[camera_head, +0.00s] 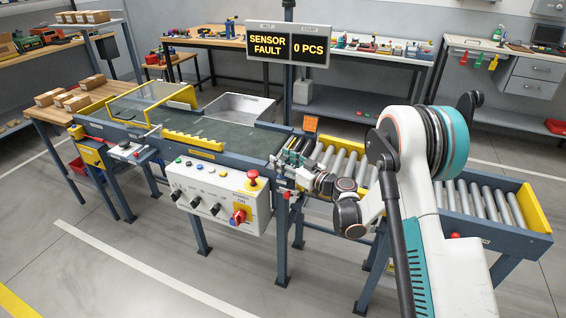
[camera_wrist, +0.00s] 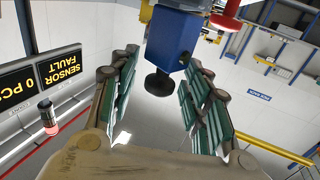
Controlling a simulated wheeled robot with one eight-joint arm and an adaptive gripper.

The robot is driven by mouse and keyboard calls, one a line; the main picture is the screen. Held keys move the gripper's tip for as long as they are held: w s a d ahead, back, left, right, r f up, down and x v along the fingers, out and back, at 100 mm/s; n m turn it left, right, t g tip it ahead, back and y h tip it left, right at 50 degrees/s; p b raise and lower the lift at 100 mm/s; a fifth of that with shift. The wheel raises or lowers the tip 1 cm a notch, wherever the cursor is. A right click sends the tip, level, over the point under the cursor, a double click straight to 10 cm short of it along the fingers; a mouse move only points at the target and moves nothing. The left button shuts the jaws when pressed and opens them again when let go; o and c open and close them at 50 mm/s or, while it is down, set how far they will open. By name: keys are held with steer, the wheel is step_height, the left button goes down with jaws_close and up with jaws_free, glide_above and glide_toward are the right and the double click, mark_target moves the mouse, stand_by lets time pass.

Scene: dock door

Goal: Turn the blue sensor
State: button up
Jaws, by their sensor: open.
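The blue sensor (camera_wrist: 173,40) shows in the wrist view as a blue box with a black round part (camera_wrist: 159,83) at its lower end. My gripper (camera_wrist: 160,75) is open, with one green-padded finger on each side of the sensor. Gaps show between the fingers and the sensor, and I see no clear contact. In the head view my gripper (camera_head: 295,163) is at the conveyor's near side, where the belt meets the rollers. I cannot make out the sensor there.
A display (camera_head: 289,46) reads "SENSOR FAULT" and "0 PCS". A control box (camera_head: 222,196) with knobs and a red button hangs just left of my gripper. The belt (camera_head: 190,126) is bare. Rollers (camera_head: 480,200) run to the right, behind my arm.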

steer(key=c, duration=0.9)
steer(key=shift+a, duration=0.1)
steer(key=m+t+h, duration=0.2)
steer(key=shift+t+h, duration=0.3)
steer(key=shift+h, duration=0.1)
steer(key=shift+m+t+h, duration=1.1)
steer(key=shift+m+h, duration=0.4)
steer(key=shift+h, duration=0.2)
steer(key=shift+c, duration=0.2)
steer(key=o, duration=0.9)
steer(key=shift+o, duration=0.2)
